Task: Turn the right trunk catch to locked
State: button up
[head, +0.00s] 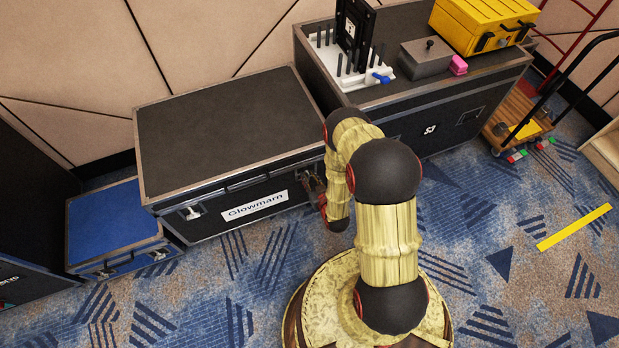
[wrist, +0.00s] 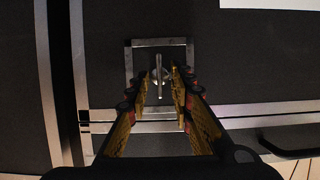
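The black trunk (head: 225,135) with the "Glowmarn" label stands against the wall in the head view. Its left catch (head: 191,212) shows on the front face. My gripper (head: 318,192) is at the right end of that face and largely covers the right catch there. In the wrist view the right catch (wrist: 159,78) is a metal plate with a thin turn handle, which points up and down in the picture. My gripper (wrist: 163,80) is open, one finger on each side of the handle. Small gaps seem to show between fingers and handle.
A second black case (head: 440,108) stands right of the trunk, bearing a grey box (head: 425,60) and a yellow toolbox (head: 480,25). A blue-topped case (head: 112,222) stands at the left. Carpet (head: 220,290) in front of the trunk is clear.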

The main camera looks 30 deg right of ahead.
jog(key=shift+c, duration=1.1)
grip_shut()
jog(key=shift+w+r, duration=0.1)
jog(key=shift+r, duration=0.05)
